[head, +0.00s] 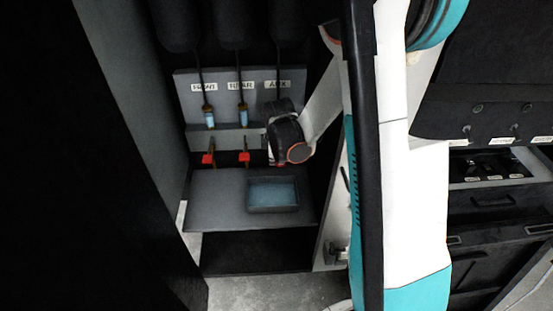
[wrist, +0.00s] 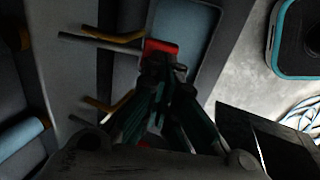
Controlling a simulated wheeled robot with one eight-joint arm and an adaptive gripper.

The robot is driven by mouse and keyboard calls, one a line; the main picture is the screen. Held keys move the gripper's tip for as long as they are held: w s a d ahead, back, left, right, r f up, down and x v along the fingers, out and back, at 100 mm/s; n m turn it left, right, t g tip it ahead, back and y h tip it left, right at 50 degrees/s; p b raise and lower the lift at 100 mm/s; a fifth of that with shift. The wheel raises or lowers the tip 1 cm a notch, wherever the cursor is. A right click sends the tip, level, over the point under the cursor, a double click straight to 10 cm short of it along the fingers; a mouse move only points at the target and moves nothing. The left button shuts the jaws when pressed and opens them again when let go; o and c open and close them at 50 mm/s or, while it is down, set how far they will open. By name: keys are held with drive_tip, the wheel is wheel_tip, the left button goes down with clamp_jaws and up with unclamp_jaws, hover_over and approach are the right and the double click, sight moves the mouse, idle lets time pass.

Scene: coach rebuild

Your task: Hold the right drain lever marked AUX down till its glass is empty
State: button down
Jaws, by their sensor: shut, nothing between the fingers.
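The AUX label (head: 278,84) is at the right end of the grey panel. Its glass and lever are hidden behind my wrist in the head view. In the wrist view my gripper (wrist: 163,68) is shut and empty, its fingertips at a red lever paddle (wrist: 160,47) on a grey rod. They overlap its edge; I cannot tell whether they press it. From my wrist's place under AUX, this looks like the AUX lever. The AUX liquid level cannot be seen.
The left glass (head: 209,117) and middle glass (head: 243,115) hold blue liquid. Their red levers (head: 208,158) (head: 245,157) hang below, left of my wrist. A tray (head: 272,209) with blue liquid sits on the shelf below. A cabinet wall (head: 336,200) stands close on the right.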

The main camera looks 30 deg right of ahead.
drive_tip(key=shift+r, duration=0.15)
drive_tip(key=shift+r+p, duration=0.4)
drive_tip(key=shift+r, duration=0.65)
drive_tip(key=v, duration=1.1)
drive_tip(key=shift+s+a+r, duration=0.1)
drive_tip(key=shift+s, duration=0.05)
